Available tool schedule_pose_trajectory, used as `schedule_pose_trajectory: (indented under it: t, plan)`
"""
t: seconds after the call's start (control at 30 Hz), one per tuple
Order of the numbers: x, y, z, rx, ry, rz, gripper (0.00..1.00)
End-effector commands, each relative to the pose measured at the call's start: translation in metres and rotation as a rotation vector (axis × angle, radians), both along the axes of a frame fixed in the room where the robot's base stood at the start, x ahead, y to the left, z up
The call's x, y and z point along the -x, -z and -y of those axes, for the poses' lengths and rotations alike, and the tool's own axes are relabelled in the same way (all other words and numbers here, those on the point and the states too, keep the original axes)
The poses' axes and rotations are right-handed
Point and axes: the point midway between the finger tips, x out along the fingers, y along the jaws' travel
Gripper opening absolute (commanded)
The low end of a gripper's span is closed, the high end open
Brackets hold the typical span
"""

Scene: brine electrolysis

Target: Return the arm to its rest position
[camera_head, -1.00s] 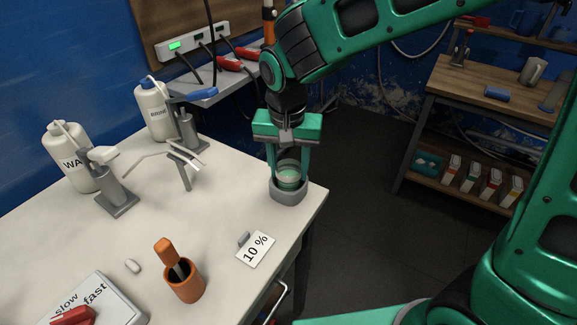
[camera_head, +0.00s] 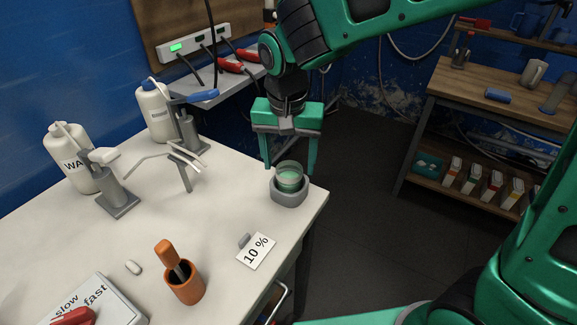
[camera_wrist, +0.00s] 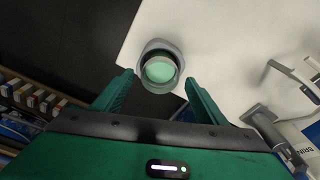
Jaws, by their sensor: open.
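My gripper (camera_head: 290,168) is open and empty. In the head view it is just behind and above a small glass beaker (camera_head: 289,171) of pale green liquid. The beaker sits upright in a grey round holder (camera_head: 289,194) near the right corner of the white table. In the wrist view the beaker (camera_wrist: 159,71) shows beyond and between the two fingertips (camera_wrist: 158,80), with the holder (camera_wrist: 165,44) around it. The fingers do not appear to touch the beaker.
Two white bottles (camera_head: 155,110) and grey stands (camera_head: 117,199) are at left. Open floor (camera_head: 360,200) lies right of the table.

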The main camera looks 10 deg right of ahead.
Motion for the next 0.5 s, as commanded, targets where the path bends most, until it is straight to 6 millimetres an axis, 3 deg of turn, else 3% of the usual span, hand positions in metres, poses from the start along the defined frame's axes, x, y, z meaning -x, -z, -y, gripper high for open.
schedule_pose_trajectory:
  t: [0.23,0.5]
  plan:
    - [0.004,-0.048,-0.002,-0.002,0.001,0.004,0.66]
    - [0.007,-0.075,-0.001,0.0,0.002,0.001,0.66]
